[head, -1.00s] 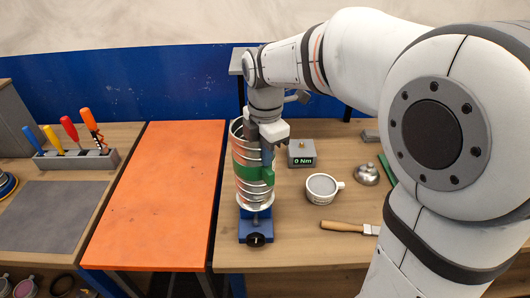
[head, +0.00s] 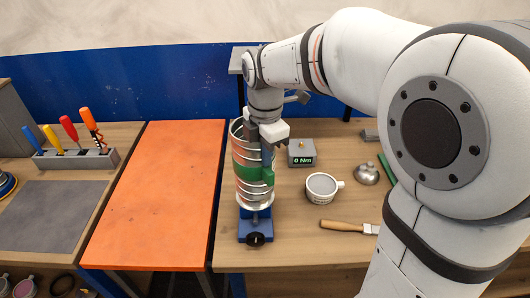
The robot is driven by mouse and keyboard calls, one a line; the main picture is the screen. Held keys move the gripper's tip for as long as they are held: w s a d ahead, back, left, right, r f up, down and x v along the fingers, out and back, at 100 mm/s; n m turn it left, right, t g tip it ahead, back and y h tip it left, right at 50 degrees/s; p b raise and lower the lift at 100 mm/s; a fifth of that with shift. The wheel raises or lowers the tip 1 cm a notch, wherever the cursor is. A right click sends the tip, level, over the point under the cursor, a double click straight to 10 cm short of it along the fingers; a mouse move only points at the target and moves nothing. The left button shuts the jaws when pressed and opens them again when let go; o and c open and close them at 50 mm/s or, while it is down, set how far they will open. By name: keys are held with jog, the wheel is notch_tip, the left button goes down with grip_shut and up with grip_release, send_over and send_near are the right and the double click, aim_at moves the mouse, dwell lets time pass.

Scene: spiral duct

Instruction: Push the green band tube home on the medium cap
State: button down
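The green band tube (head: 242,168) is a silvery spiral duct with a green band around its middle. It stands upright over a blue stand (head: 256,228) on the wooden bench. A pale ring shows at the tube's lower end, but I cannot tell whether it is the medium cap or how deep the tube sits on it. My gripper (head: 267,155) points down at the tube's right side, with its fingers by the green band's tab. The fingertips are partly hidden against the tube, so I cannot see whether they are closed on it.
A box reading 0 Nm (head: 301,153), a white cup (head: 322,187), a metal lidded piece (head: 366,173) and a wooden-handled brush (head: 347,227) lie to the right. An orange panel (head: 160,190) lies left. A tool rack (head: 75,160) stands farther left.

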jog(key=shift+f+b, duration=1.35)
jog(key=shift+f, duration=0.6)
jog(key=c, duration=1.6)
grip_release()
jog(key=shift+r, duration=0.15)
notch_tip(320, 180, up, 8)
jog(key=shift+f, duration=0.15)
